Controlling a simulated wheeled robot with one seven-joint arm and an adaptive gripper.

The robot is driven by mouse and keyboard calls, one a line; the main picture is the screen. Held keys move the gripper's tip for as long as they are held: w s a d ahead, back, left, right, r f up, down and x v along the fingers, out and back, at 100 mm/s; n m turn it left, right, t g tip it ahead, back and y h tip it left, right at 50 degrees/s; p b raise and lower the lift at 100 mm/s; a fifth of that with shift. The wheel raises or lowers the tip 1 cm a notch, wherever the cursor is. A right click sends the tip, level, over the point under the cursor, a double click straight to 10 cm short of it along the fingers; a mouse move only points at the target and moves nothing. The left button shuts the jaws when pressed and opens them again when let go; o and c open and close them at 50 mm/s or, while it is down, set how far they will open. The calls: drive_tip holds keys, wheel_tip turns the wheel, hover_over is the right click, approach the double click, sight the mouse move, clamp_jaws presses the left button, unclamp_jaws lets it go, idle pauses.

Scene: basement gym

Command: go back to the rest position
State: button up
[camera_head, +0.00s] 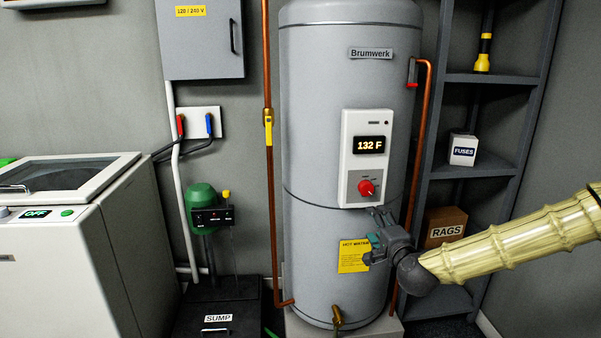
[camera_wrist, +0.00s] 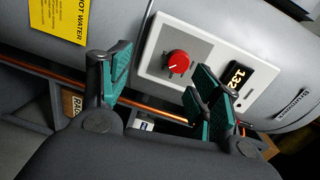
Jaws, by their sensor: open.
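My gripper (camera_head: 376,232) is open and empty in front of the grey water heater (camera_head: 306,110), just below its control panel. The fingers appear apart from the dial. My arm reaches in from the right side of the head view. The heater's display (camera_head: 370,145) reads 132 F.
A grey shelf (camera_head: 480,78) with a fuses box (camera_head: 463,150), a rags box (camera_head: 444,226) and a flashlight (camera_head: 484,52) stands right of the heater. Copper pipes (camera_head: 268,190) run beside it. A washer-like machine (camera_head: 60,240) and the sump lid (camera_head: 250,318) are at left.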

drive_tip(key=s+a+f+n+g+y+p, duration=0.1)
drive_tip(key=s+a+f+n+g+p, duration=0.25)
drive_tip(key=s+f, duration=0.75)
drive_tip(key=s+a+f+n+g+y+p, duration=0.15)
drive_tip(key=s+a+f+n+g, duration=0.5)
drive_tip(key=f, duration=0.85)
drive_tip(key=s+d+f+n+g+h+p, duration=0.1)
drive_tip(key=s+d+f+n+g, duration=0.1)
drive_tip(key=s, duration=0.9)
drive_tip(key=s+d+f+n+g+h+p, duration=0.1)
drive_tip(key=s+f, duration=0.3)
drive_tip(key=s, duration=0.6)
drive_tip(key=s+d+f+n+g+h+p, duration=0.1)
drive_tip(key=s+d+f+n+g+p, duration=0.2)
drive_tip(key=s, duration=0.8)
drive_tip(key=shift+s+d+f+g+h, duration=0.15)
drive_tip(key=shift+s+f+g+h, duration=0.2)
drive_tip(key=shift+g, duration=0.15)
